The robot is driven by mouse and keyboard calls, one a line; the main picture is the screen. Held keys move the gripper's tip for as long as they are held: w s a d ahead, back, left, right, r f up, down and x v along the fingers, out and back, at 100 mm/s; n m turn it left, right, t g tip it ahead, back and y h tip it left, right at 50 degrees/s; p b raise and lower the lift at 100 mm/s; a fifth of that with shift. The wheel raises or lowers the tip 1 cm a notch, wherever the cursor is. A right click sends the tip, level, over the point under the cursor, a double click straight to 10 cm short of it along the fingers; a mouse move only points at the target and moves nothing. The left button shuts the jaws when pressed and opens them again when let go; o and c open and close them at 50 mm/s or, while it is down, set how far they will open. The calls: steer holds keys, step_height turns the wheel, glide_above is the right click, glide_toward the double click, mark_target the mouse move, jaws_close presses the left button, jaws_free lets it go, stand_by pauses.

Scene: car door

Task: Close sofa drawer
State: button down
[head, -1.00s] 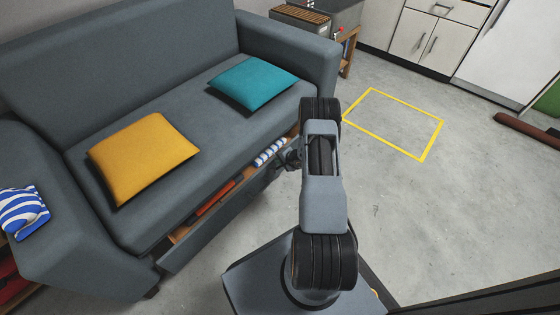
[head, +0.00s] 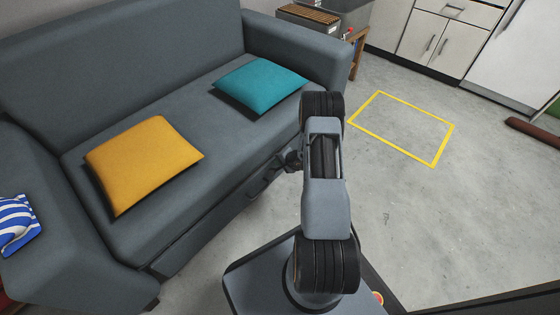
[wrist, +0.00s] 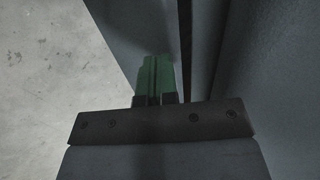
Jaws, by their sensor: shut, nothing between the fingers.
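The grey sofa (head: 130,80) fills the left of the head view. Its drawer (head: 215,215) runs along the front below the seat. The drawer front lies nearly flush with the sofa base, and its inside no longer shows. In the wrist view a narrow dark gap (wrist: 185,45) shows between the drawer and the sofa body. My gripper (wrist: 157,78) is shut and empty, with its green fingertips at the drawer front's top edge; whether they touch it I cannot tell. In the head view my arm partly hides the gripper and the drawer's right end.
A mustard cushion (head: 143,163) and a teal cushion (head: 262,86) lie on the seat. A striped blue and white cushion (head: 18,223) is at the left edge. A yellow floor outline (head: 402,128) and open concrete floor lie to the right, with white cabinets (head: 440,40) behind.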

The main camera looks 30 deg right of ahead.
steer(key=s+d+f+p+v, duration=0.15)
steer(key=p+v, duration=0.25)
steer(key=v, duration=0.9)
steer(key=a+r+n+g+y+p, duration=0.1)
steer(key=a+r+n+p, duration=0.3)
steer(key=r, duration=0.7)
steer(key=w+a+r+n+g+y+p, duration=0.1)
steer(key=a+r+y+p, duration=0.1)
steer(key=a+r+p, duration=0.75)
steer(key=a+r+n+g+y+p, duration=0.1)
steer(key=a+r+n+g+p, duration=0.15)
steer(key=r, duration=1.15)
steer(key=s+a+r+n+h+p, duration=0.2)
steer(key=s+r+p, duration=0.2)
steer(key=r, duration=0.7)
steer(key=s+a+r+n+h+p, duration=0.2)
steer(key=s+r+p, duration=0.3)
steer(key=r+p, duration=0.4)
steer(key=s+a+r+n+h+p, duration=0.2)
steer(key=s+r+p, duration=0.3)
steer(key=r, duration=0.8)
steer(key=shift+r+n+g+h+p, duration=0.3)
steer(key=shift+h+p, duration=0.2)
steer(key=shift+p, duration=0.45)
